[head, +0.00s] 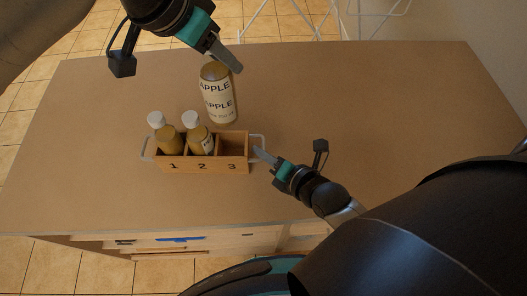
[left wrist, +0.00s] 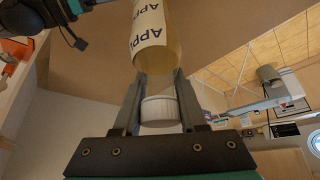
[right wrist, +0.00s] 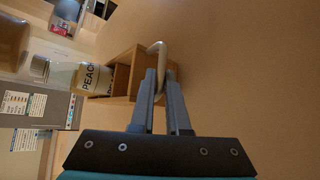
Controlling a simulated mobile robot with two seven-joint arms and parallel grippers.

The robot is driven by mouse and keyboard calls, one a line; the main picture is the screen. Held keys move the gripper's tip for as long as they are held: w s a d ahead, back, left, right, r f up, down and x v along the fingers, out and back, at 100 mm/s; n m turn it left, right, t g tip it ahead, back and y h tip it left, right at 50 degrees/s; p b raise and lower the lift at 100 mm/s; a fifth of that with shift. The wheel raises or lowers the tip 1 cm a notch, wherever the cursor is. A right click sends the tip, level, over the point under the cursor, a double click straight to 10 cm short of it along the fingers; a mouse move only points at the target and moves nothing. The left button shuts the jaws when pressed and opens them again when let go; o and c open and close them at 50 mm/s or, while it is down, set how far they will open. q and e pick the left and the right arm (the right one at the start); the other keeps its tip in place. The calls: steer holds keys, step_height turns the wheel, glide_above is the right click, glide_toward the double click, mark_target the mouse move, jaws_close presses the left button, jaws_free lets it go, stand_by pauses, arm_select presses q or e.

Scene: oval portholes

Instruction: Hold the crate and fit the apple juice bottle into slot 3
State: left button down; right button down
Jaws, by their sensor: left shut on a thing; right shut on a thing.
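The apple juice bottle (head: 218,95), labelled APPLE, hangs from my left gripper (head: 228,62), which is shut on its top end. In the left wrist view the fingers close around its white cap (left wrist: 160,110). The bottle is roughly upright, slightly tilted, above and behind the crate's right end. The wooden crate (head: 204,167) stands on the table with slots marked 1, 2 and 3. Slot 3 (head: 233,146) is empty. My right gripper (head: 262,154) is shut on the crate's right wire handle (right wrist: 159,62).
White-capped bottles stand in slot 1 (head: 168,138) and slot 2 (head: 198,138); the right wrist view shows a PEACH label (right wrist: 92,80) on one. The brown tabletop (head: 370,110) is clear on the right and at the far left. Thin white frames (head: 345,15) stand on the floor behind it.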

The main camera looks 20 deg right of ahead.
mark_target(226, 81)
stand_by(0.7)
arm_select(q)
step_height(226, 81, down, 5)
steer(key=shift+f, duration=2.2)
steer(key=shift+f, duration=0.25)
steer(key=shift+f, duration=0.55)
steer(key=shift+f, duration=0.25)
stand_by(0.5)
steer(key=shift+f, duration=0.7)
steer(key=shift+f, duration=0.45)
steer(key=shift+f, duration=0.6)
